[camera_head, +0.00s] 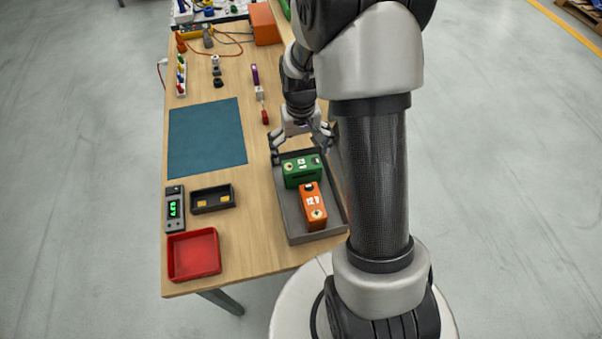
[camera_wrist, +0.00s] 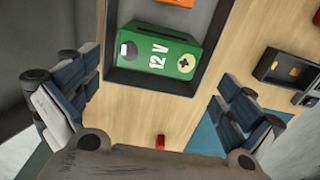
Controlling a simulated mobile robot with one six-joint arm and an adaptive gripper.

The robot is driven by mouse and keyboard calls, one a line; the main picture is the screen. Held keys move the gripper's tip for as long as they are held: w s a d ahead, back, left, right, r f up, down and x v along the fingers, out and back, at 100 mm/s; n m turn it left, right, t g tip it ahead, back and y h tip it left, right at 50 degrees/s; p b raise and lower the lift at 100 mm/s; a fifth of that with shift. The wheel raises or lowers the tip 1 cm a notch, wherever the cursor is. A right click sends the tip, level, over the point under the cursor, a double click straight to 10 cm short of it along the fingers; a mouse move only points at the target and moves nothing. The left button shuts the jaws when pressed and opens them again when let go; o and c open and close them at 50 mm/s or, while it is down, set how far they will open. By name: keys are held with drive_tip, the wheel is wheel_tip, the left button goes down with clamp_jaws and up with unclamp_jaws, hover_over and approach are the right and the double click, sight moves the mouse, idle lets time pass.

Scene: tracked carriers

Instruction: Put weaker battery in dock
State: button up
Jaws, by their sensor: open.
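A green battery (camera_head: 302,169) marked 12 V and an orange battery (camera_head: 312,206) marked 12 lie in a grey tray (camera_head: 293,225) at the table's right side. The wrist view shows the green battery (camera_wrist: 160,50) ahead of the fingers and an edge of the orange one (camera_wrist: 178,2). My gripper (camera_head: 302,147) is open and empty at the tray's far end, close to the green battery. A small black dock (camera_head: 213,208) with yellow contacts stands left of the tray and is empty. A meter (camera_head: 175,209) with a green lit display stands beside it; its digits are hard to read.
A red tray (camera_head: 194,255) sits empty at the near left corner. A blue mat (camera_head: 206,137) lies flat on the wooden table. Tools, cables and an orange box (camera_head: 264,23) crowd the far end. Bare wood lies between dock and grey tray.

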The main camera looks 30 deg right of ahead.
sight(302, 163)
wheel_tip(302, 163, down, 3)
drive_tip(key=shift+f+b, duration=0.1)
drive_tip(key=shift+b, duration=0.25)
drive_tip(key=f+b, duration=0.1)
drive_tip(key=f, duration=0.1)
drive_tip(key=f+b, duration=0.1)
drive_tip(key=f, duration=0.2)
drive_tip(key=shift+s+d+f+b, duration=0.1)
drive_tip(key=shift+s+b, duration=0.1)
drive_tip(key=shift+b, duration=0.1)
drive_tip(key=shift+c, duration=0.4)
drive_tip(key=c, duration=1.7)
